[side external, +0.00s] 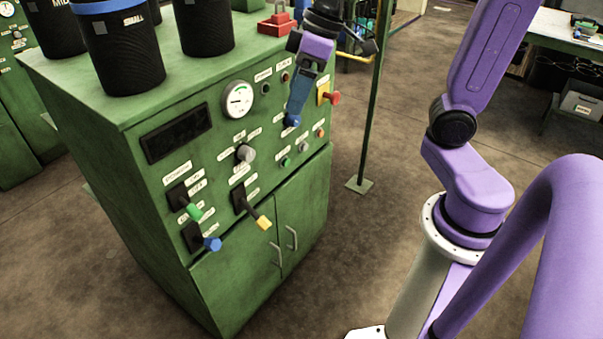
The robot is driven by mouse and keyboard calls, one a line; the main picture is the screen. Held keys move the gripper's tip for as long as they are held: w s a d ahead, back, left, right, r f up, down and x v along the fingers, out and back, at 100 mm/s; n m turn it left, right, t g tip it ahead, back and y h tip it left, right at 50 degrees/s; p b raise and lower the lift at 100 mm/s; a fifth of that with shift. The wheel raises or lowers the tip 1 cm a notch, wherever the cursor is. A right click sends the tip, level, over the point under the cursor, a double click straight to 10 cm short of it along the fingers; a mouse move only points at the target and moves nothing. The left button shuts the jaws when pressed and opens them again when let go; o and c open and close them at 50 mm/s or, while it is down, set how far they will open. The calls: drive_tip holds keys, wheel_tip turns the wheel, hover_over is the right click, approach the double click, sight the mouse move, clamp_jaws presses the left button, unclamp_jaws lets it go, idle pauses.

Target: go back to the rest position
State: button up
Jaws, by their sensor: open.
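My gripper (331,42) is at the top of the picture, by the upper right corner of the green cabinet's (262,225) front. My purple arm rises on the right and leaves the picture at the top.
The panel carries a gauge (238,99), levers and a red knob (333,97). A green post (376,95) stands behind. Floor between cabinet and arm base is clear.

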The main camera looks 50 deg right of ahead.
drive_tip(key=s+f+n+g+h, duration=0.1)
drive_tip(key=s+f+n, duration=0.2)
drive_tip(key=s, duration=0.6)
drive_tip(key=s+f+n+g+h, duration=0.1)
drive_tip(key=s+f+n, duration=0.1)
drive_tip(key=s+f, duration=0.4)
drive_tip(key=s, duration=0.3)
drive_tip(key=shift+s+n+h, duration=0.15)
drive_tip(key=shift+n+h, duration=0.15)
drive_tip(key=shift+n, duration=0.1)
